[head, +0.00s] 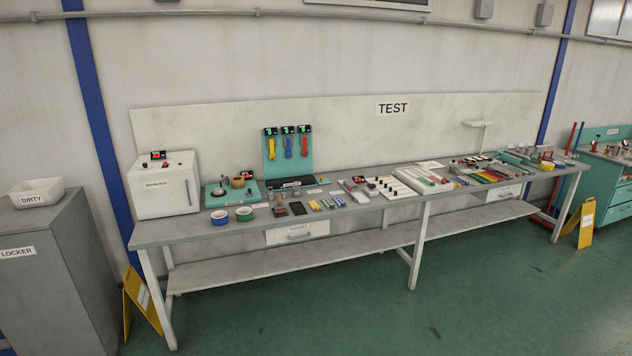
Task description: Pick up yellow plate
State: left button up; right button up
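Two yellow folding boards stand on the green floor. One yellow board (146,308) is at the left end of the long bench, beside its front leg. The other yellow board (586,224) is at the bench's right end. A small flat yellow piece (314,205) also lies on the bench top near the front edge. I cannot tell which of these is the yellow plate. Neither of my grippers is in view.
The long grey bench (180,232) carries a white box (163,186), tape rolls (220,217), tools and several small parts. A grey locker (75,270) with a white bin (37,193) stands at left. The floor before the bench is clear.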

aim_at(315, 204)
jog(key=i, duration=1.1)
jog(key=i+j+z, duration=0.15)
jog(key=i, duration=0.95)
